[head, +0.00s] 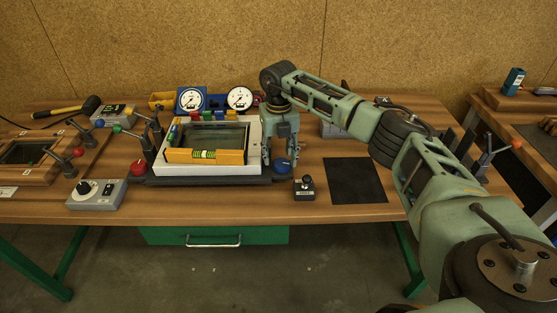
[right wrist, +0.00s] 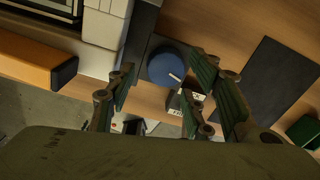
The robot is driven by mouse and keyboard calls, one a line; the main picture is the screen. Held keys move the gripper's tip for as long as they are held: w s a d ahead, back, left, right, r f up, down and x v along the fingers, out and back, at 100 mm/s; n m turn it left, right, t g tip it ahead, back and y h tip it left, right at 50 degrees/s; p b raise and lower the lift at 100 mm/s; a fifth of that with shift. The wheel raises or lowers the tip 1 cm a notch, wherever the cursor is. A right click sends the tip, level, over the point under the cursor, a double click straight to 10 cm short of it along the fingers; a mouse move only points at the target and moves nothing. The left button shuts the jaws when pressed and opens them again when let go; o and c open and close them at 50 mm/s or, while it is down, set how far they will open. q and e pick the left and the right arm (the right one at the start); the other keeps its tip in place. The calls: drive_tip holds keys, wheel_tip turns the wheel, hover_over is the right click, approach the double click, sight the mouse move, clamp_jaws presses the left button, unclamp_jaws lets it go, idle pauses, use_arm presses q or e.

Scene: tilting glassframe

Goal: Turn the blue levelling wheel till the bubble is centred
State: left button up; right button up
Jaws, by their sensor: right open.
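The blue levelling wheel (head: 282,166) sits at the front right corner of the white tilting frame (head: 208,170). It also shows in the right wrist view (right wrist: 168,67) as a round blue knob with a white mark. A yellow spirit level (head: 205,156) lies along the frame's front; its vial is green, and the bubble is too small to judge. My right gripper (head: 281,160) points down over the wheel. In the right wrist view its fingers (right wrist: 160,85) are apart, with the wheel between and beyond them; I cannot tell whether they touch it. My left gripper is not in view.
A red wheel (head: 138,167) is at the frame's front left. A small black joystick box (head: 304,188) stands just right of the blue wheel, beside a black mat (head: 355,180). Two gauges (head: 239,98) stand behind the frame. A grey dial box (head: 96,193) is at the left.

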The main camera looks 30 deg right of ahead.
sight(278, 164)
wheel_tip(278, 164, up, 9)
drive_tip(key=shift+a+r, duration=0.15)
drive_tip(key=shift+r, duration=0.05)
idle(0.3)
